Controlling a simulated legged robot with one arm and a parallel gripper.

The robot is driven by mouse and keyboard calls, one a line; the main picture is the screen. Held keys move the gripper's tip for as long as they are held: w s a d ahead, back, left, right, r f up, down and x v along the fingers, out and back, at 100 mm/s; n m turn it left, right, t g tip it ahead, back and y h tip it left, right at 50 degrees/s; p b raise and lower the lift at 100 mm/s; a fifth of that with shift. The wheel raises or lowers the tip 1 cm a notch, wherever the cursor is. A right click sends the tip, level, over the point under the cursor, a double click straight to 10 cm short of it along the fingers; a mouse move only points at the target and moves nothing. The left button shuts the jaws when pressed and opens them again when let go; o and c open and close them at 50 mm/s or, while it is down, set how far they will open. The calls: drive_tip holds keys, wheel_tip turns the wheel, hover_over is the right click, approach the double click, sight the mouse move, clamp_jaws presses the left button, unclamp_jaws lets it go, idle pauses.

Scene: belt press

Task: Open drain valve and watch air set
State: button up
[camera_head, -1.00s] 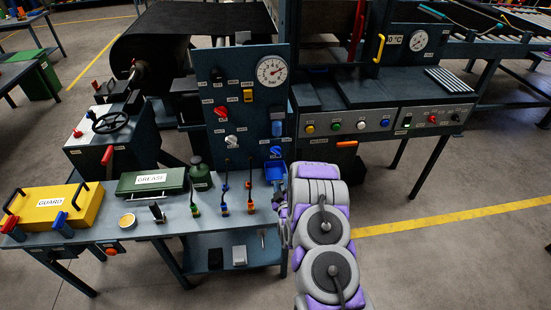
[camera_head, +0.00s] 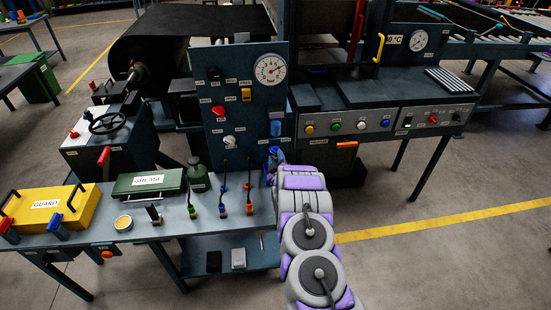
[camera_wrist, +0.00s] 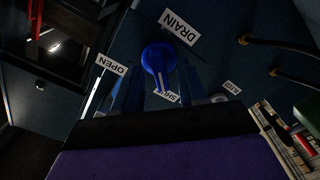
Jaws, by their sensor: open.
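The blue drain valve knob (camera_wrist: 155,58) is in the middle of the wrist view, under a DRAIN label (camera_wrist: 179,27). Its pale line points toward the partly covered SHUT label (camera_wrist: 167,96); the OPEN label (camera_wrist: 111,64) is to the left. My gripper (camera_wrist: 157,84) is open, with its dark blue fingers on either side of the knob's lower part; I cannot tell whether they touch it. In the head view my gripper (camera_head: 277,157) is at the panel's lower right and mostly hides the knob. The round air gauge (camera_head: 270,69) is above on the panel (camera_head: 216,68).
The panel also carries a yellow switch (camera_head: 246,94), a red knob (camera_head: 219,112) and a white knob (camera_head: 229,142). Several upright levers (camera_head: 225,190) stand on the bench just left of my arm. The press console (camera_head: 345,122) is close on the right.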

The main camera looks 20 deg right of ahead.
drive_tip(key=shift+w+d, duration=0.15)
drive_tip(key=shift+w, duration=0.55)
drive_tip(key=shift+c, duration=0.4)
clamp_jaws()
